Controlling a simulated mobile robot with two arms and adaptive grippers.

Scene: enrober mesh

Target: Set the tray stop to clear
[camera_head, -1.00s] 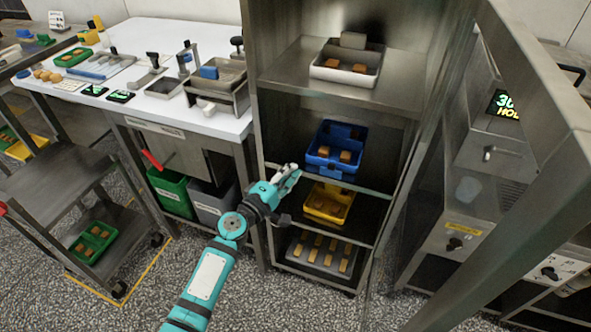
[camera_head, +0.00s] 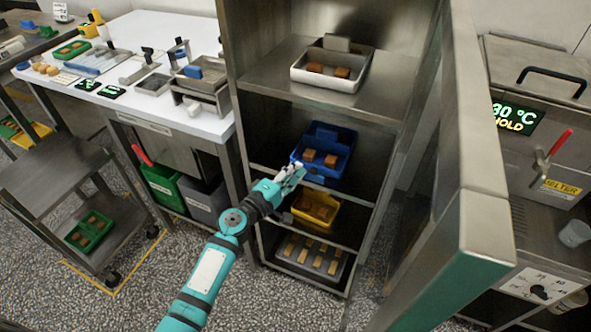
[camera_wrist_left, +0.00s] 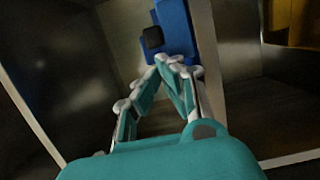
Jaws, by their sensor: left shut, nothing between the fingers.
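My left gripper (camera_head: 296,172) is shut and empty at the front of the open steel cabinet, before the lower front edge of the blue tray (camera_head: 318,133). In the left wrist view its closed fingertips (camera_wrist_left: 170,60) point at a blue part (camera_wrist_left: 177,25) with a small dark block (camera_wrist_left: 152,39) on it. The fingertips look close to this part; I cannot tell whether they touch it. I cannot tell which part is the tray stop or how it is set. The blue tray holds brown pieces. My right gripper is not in view.
A white tray (camera_head: 298,75) is on the shelf above, a yellow tray (camera_head: 320,222) and a grey tray (camera_head: 337,268) below. An upright steel panel (camera_head: 480,225) stands right of the cabinet. A melter (camera_head: 505,160) is behind it. A white worktable (camera_head: 218,129) adjoins left.

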